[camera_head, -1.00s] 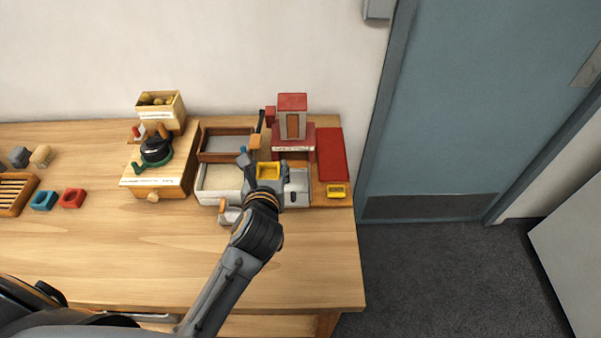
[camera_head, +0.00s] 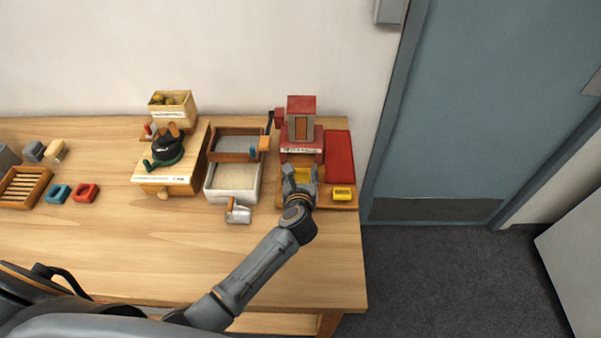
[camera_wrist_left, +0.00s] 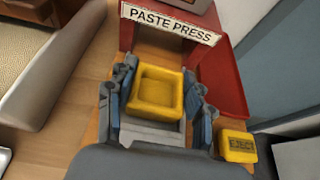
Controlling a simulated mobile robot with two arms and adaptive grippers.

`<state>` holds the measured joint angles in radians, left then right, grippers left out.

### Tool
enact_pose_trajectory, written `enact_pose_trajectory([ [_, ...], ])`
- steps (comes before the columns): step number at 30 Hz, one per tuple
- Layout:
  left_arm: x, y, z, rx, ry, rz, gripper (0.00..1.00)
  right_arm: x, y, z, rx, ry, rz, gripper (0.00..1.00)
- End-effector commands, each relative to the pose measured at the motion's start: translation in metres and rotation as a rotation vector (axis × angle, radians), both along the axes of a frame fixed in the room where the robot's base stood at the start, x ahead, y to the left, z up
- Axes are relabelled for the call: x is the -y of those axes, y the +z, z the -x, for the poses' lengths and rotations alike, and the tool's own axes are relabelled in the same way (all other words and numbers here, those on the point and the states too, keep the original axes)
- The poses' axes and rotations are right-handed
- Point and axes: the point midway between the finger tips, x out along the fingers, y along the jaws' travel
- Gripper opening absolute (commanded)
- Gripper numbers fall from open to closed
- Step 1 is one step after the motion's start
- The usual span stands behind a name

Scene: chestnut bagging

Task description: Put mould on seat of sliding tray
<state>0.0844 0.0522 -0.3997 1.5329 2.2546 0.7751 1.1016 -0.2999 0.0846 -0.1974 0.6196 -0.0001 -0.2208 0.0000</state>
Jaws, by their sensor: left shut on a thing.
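The yellow square mould (camera_wrist_left: 157,91) is in my left gripper (camera_wrist_left: 157,100), whose fingers close on it from both sides in the left wrist view. In the head view the mould (camera_head: 301,174) shows only partly, and the left gripper (camera_head: 300,178) is just in front of the red paste press (camera_head: 301,125). The sliding tray is a light grey plate (camera_wrist_left: 150,138) under and in front of the mould. The gripper and mould hide most of it, so I cannot tell whether the mould touches its seat. My right gripper is not in view.
A yellow eject button (camera_head: 342,194) is close on the right, by a red panel (camera_head: 340,157). A white-walled bin (camera_head: 208,190) and a metal scoop (camera_head: 238,214) lie to the left. The table front is clear.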

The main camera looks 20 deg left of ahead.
Motion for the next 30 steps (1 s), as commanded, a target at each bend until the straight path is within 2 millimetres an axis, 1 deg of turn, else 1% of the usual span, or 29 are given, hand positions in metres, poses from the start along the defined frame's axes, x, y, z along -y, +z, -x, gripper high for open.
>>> enact_pose_trajectory([
  [8, -0.0004, -0.0015, -0.0003, 0.002, 0.000, 0.000, 0.19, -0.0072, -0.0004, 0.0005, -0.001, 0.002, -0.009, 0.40],
  [11, -0.0002, -0.0052, 0.0000, 0.001, 0.000, 0.001, 0.19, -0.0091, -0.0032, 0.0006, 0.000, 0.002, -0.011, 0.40],
  [12, -0.0003, -0.0056, 0.0000, 0.001, 0.000, 0.001, 0.54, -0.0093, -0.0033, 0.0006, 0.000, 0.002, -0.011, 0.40],
  [14, -0.0004, -0.0046, 0.0000, 0.001, 0.000, 0.001, 0.66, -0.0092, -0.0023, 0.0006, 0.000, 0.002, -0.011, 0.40],
  [15, -0.0004, -0.0046, 0.0001, 0.001, 0.000, 0.001, 0.74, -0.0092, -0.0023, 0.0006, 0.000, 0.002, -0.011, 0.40],
  [24, -0.0005, -0.0041, 0.0000, 0.001, 0.001, -0.001, 0.75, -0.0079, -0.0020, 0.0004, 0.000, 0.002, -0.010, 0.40],
  [27, -0.0007, 0.0008, -0.0002, 0.002, 0.000, -0.001, 0.75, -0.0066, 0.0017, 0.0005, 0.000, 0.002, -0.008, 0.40],
  [30, 0.0026, 0.0008, 0.0079, 0.000, -0.001, 0.001, 0.75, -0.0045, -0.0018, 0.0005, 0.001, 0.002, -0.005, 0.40],
])
